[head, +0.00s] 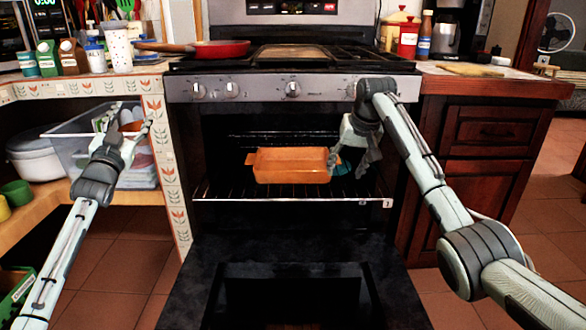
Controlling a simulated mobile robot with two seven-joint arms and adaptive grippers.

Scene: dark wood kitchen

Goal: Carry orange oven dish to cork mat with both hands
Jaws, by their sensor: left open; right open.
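The orange oven dish (291,166) sits level on the pulled-out rack of the open oven. My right gripper (349,168) is open at the dish's right end, pointing down. I cannot tell whether it touches the dish or its handle. My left gripper (130,120) is open and empty, well left of the dish, in front of the clear plastic bin. A flat tan mat (470,69), which looks like the cork mat, lies on the right counter. The dish's right handle is hidden by my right gripper.
The oven rack (225,191) spans the opening, with the oven door (205,290) lowered in front. A red pan (218,49) stands on the stove. The clear bin (75,150) is on the left shelf. A white item (501,61) lies right of the mat.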

